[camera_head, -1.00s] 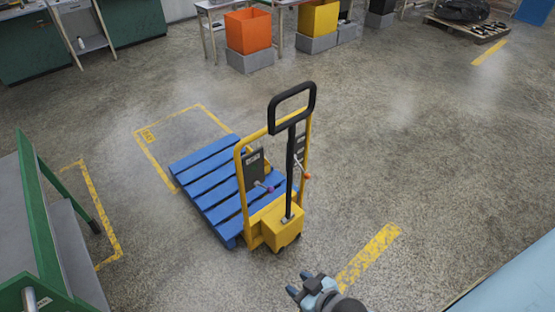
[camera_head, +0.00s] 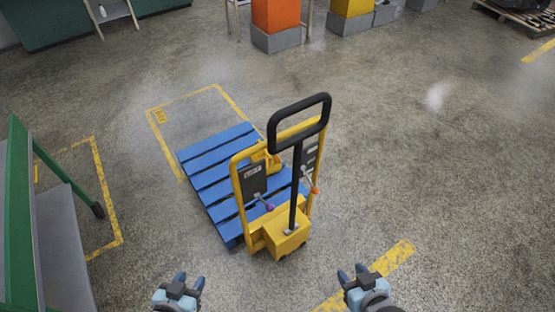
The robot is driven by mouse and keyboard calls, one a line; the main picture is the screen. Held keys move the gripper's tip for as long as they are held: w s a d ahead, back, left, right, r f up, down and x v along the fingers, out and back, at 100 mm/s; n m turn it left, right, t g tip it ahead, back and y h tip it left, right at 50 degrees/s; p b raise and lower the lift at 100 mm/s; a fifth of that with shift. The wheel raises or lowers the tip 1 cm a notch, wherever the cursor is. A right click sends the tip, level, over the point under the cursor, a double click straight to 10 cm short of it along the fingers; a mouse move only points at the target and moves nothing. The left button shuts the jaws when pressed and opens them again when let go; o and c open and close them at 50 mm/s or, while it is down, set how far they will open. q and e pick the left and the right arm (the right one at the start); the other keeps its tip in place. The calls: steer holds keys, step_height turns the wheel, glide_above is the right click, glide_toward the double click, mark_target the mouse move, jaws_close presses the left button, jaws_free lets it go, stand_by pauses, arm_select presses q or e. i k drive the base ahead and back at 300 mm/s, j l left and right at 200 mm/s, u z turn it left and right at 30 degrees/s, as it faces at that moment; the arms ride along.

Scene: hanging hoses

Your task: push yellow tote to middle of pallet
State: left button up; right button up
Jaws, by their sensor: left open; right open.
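A blue slatted pallet (camera_head: 212,165) lies on the floor in the middle. A yellow pallet jack (camera_head: 287,236) with a black handle stands at its near right edge and hides part of it. A small yellow shape (camera_head: 262,157) shows behind the jack's frame over the pallet; I cannot tell if it is a tote or part of the jack. A yellow bin (camera_head: 352,7) stands on a grey block at the top, cut by the frame edge. My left gripper (camera_head: 189,280) and my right gripper (camera_head: 352,272) are open and empty at the bottom, apart from the jack.
A green-framed cart (camera_head: 22,215) stands at the left. An orange bin (camera_head: 276,15) stands on a grey block at the back. Yellow floor markings (camera_head: 222,92) lie around the pallet's far side. The floor right of the jack is clear.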

mark_target(265, 157)
steer(key=i+l+z, duration=0.4)
steer(key=l, duration=0.25)
steer(key=i+l+z, duration=0.4)
steer(key=l, duration=0.2)
steer(key=i+l+z, duration=0.65)
steer(key=i+z, duration=0.15)
steer(key=i, duration=0.2)
steer(key=i+u, duration=0.45)
steer(key=i, duration=0.2)
steer(key=i+l+u, duration=0.15)
steer(key=i+u, duration=0.3)
steer(key=i, duration=0.25)
steer(key=i+u, duration=0.8)
steer(key=i+l+u, duration=0.15)
steer(key=i+u, duration=0.45)
steer(key=u, duration=0.2)
steer(key=i+l+u, duration=0.1)
steer(key=i+u, duration=0.15)
steer(key=u, duration=0.2)
steer(key=i+l+u, duration=0.15)
steer(key=u, duration=0.25)
steer(key=i+l+u, duration=0.2)
steer(key=u, duration=0.25)
steer(key=i+l+u, duration=0.1)
steer(key=l+u, duration=0.3)
steer(key=i+l+u, duration=0.1)
steer(key=u, duration=0.35)
steer(key=l, duration=0.1)
